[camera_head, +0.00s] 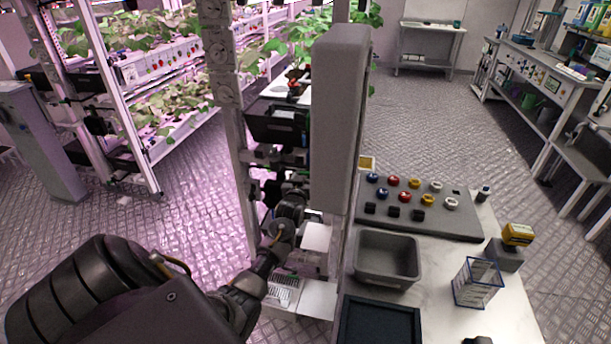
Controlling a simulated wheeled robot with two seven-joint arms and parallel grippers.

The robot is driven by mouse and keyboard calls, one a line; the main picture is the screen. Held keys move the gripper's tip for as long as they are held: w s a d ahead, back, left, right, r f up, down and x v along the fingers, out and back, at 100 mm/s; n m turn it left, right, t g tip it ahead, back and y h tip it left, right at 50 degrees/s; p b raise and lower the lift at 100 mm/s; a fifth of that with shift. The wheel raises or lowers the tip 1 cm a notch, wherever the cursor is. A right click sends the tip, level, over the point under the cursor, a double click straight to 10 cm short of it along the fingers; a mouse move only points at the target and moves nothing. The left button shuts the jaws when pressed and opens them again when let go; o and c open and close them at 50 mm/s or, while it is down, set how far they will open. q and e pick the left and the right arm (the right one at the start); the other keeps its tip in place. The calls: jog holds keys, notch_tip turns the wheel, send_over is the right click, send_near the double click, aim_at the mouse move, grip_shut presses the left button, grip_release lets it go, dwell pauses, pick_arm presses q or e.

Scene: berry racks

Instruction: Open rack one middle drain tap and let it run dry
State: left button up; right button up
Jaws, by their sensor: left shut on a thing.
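My left arm comes in from the lower left and reaches to the near end of the rack (222,75). My left gripper (297,190) is small and dark there, beside the grey upright panel (340,120). Its jaws are shut on a small part at the rack end, which seems to be the drain tap. The tap is mostly hidden by the gripper and the dark fittings, and I cannot tell how its handle is turned. No water shows.
Another plant rack (150,150) stands at left. The floor beyond the bench is clear.

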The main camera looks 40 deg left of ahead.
pick_arm(q)
jog(key=n, duration=0.4)
jog(key=shift+a, duration=0.1)
jog(key=shift+s+n+p, duration=0.1)
jog(key=shift+n+p, duration=0.25)
jog(key=shift+n, duration=0.85)
jog(key=n, duration=0.4)
jog(key=n+p, duration=0.1)
jog(key=n, duration=0.1)
jog(key=shift+a+f, duration=0.1)
jog(key=shift+f, duration=0.15)
jog(key=n, duration=0.4)
jog(key=shift+s+f, duration=0.1)
jog(key=shift+f, duration=0.05)
pick_arm(e)
notch_tip(320, 180, up, 2)
jog(key=shift+s+a+r, duration=0.1)
jog(key=shift+a, duration=0.05)
pick_arm(q)
jog(key=shift+n, duration=0.3)
pick_arm(e)
jog(key=shift+a, duration=0.2)
pick_arm(q)
jog(key=o, duration=0.9)
jog(key=shift+o, duration=0.4)
